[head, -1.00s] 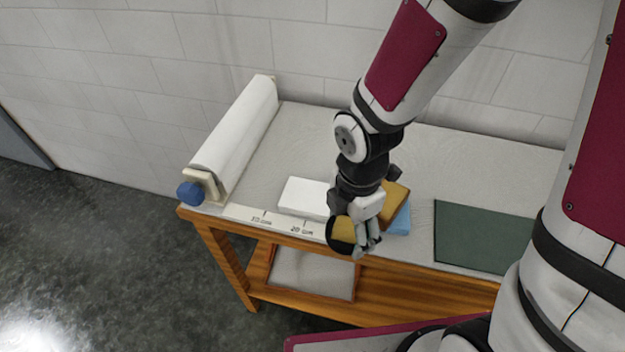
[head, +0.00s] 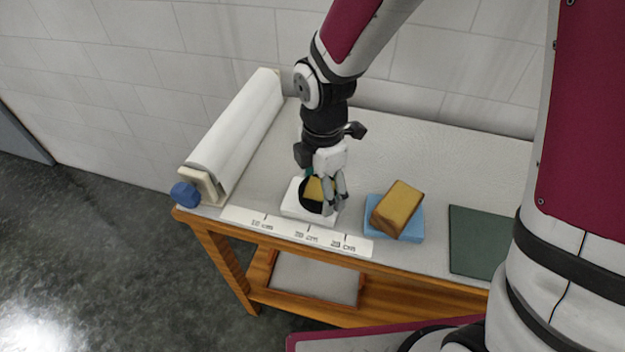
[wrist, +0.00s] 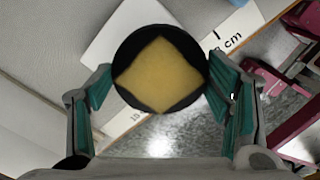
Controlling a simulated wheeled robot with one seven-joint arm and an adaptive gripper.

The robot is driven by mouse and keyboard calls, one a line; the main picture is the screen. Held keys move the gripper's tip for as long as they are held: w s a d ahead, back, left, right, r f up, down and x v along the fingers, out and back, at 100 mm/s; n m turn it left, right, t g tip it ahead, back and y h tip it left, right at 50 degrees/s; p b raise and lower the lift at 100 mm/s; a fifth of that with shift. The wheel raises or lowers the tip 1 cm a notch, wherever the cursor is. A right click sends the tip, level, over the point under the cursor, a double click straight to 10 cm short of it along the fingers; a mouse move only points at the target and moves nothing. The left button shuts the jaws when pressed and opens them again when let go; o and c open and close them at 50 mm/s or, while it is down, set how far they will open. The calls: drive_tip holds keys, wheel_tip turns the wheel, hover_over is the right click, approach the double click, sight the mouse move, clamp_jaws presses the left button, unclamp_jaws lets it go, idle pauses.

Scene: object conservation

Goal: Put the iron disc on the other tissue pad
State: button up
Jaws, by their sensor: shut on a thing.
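The iron disc (wrist: 160,72) is black and round with a yellow square patch on its face. In the wrist view it sits between the two green-padded fingers of my gripper (wrist: 162,90), which is shut on its sides. In the head view my gripper (head: 325,188) holds the disc (head: 310,200) over a white tissue pad (head: 293,207); I cannot tell whether they touch. The disc hides part of the white pad.
A white paper roll (head: 237,130) with a blue knob (head: 186,194) stands at the table's left end. A marked ruler strip (head: 285,230) runs along the front edge. A dark green mat (head: 478,243) lies at the right. The grey table top behind the pads is clear.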

sight(313, 179)
drive_tip(key=w, duration=0.1)
drive_tip(key=w+a, duration=0.1)
drive_tip(key=shift+w+a+f, duration=0.1)
drive_tip(key=shift+w+a, duration=0.05)
drive_tip(key=shift+w, duration=0.2)
drive_tip(key=shift+w+f+p, duration=0.1)
drive_tip(key=shift+f+p, duration=0.4)
drive_tip(key=shift+f, duration=1.25)
drive_tip(key=shift+f, duration=0.1)
drive_tip(key=o, duration=1.9)
drive_tip(key=shift+f, duration=0.1)
drive_tip(key=shift+o, duration=0.2)
wheel_tip(313, 179, up, 12)
drive_tip(key=shift+r+b, duration=0.25)
drive_tip(key=shift+b, duration=0.5)
